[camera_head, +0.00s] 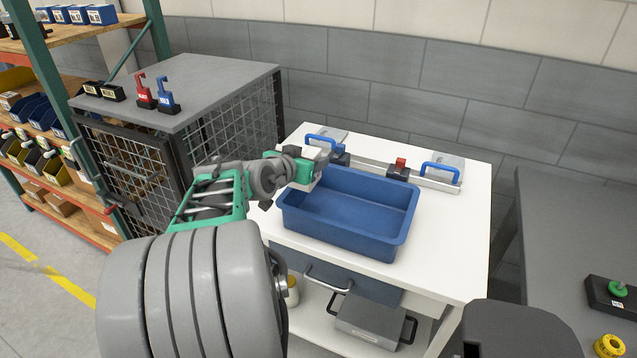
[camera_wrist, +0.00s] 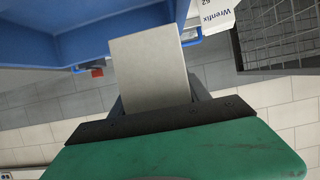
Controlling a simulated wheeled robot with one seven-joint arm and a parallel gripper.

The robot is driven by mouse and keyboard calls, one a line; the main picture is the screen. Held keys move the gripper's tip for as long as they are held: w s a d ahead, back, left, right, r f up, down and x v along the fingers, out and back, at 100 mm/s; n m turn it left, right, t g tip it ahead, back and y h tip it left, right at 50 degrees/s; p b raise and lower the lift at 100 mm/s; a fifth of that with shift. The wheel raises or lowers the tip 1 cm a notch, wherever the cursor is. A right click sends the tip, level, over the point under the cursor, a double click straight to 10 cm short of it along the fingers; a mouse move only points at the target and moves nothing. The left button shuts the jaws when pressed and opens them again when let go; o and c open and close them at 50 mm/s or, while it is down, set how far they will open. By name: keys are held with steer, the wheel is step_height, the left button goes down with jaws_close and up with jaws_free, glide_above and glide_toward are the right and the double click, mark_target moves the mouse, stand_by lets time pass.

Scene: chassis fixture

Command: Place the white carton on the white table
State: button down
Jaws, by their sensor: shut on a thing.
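The white carton (camera_wrist: 150,72) shows as a plain pale face between the fingers in the wrist view. My gripper (camera_wrist: 155,108) is shut on it. In the head view my gripper (camera_head: 311,168) is over the back left part of the white table (camera_head: 462,220), beside the left rim of a blue bin (camera_head: 405,235). The carton is mostly hidden there by my gripper, and I cannot tell whether it touches the table. The blue bin also fills the upper left of the wrist view (camera_wrist: 85,35).
The blue bin takes up the table's middle. A rail with two blue-handled plates (camera_head: 440,170) runs along the back. Bare table lies right of the bin. A mesh cage (camera_head: 235,125) stands left, carrying red and blue parts (camera_head: 146,95). A grey bench (camera_head: 570,235) stands right.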

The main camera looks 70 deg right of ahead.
steer(key=w+d+f, duration=0.1)
steer(key=w+f, duration=0.2)
steer(key=w, duration=0.1)
steer(key=w+d+f+p, duration=0.1)
steer(key=w+f, duration=0.2)
steer(key=w, duration=0.1)
steer(key=w+d+f, duration=0.1)
steer(key=w+f, duration=0.2)
steer(key=w, duration=0.2)
steer(key=shift+d+f+p, duration=0.35)
steer(key=shift+p, duration=0.05)
step_height(320, 180, down, 2)
steer(key=shift+f+p, duration=0.25)
steer(key=shift+p, duration=0.15)
steer(key=shift+f, duration=0.4)
steer(key=c, duration=0.5)
jaws_free()
